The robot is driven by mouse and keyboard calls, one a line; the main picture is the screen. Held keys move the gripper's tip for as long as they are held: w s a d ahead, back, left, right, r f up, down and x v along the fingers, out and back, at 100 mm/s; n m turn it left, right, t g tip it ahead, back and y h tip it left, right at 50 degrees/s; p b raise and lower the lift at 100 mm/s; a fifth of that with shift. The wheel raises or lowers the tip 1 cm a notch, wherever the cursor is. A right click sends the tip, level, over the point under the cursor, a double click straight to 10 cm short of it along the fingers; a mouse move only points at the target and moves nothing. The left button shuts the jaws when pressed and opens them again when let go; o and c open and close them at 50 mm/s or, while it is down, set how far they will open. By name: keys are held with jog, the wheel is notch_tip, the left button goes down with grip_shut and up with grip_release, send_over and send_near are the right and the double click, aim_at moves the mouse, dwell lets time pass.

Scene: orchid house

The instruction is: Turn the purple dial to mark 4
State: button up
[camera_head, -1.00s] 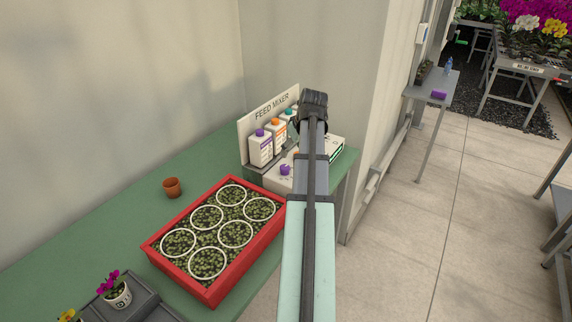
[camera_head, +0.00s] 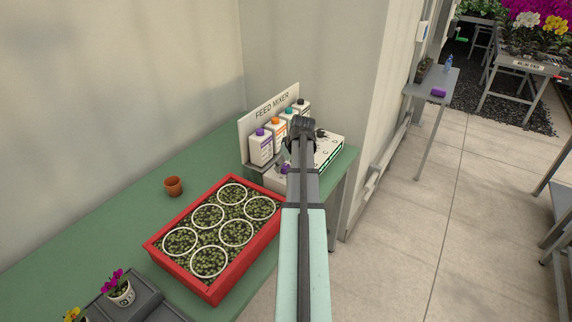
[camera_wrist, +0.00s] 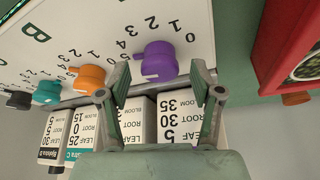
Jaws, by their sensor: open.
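The purple dial (camera_wrist: 158,62) is on the white panel of the feed mixer (camera_wrist: 90,25), with printed numbers around it that appear upside down in the wrist view. I see no clear contact. In the head view the purple dial (camera_head: 285,168) shows just left of my arm, which partly hides the mixer; the fingers are hidden there.
An orange dial (camera_wrist: 88,78), a teal dial (camera_wrist: 47,92) and a black dial (camera_wrist: 18,100) sit in a row with the purple one. Feed bottles (camera_head: 261,146) stand behind. A red tray (camera_head: 215,290) of plants lies nearby on the green bench (camera_head: 130,205).

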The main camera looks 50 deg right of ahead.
jog(key=c, duration=1.1)
jog(key=shift+m, duration=0.3)
jog(key=shift+a+m+h, duration=0.15)
jog(key=shift+m+h, duration=0.35)
jog(key=shift+m, duration=0.7)
jog(key=shift+w+m+g+h, duration=0.1)
jog(key=shift+m+g+h, duration=0.45)
jog(key=shift+m, duration=0.95)
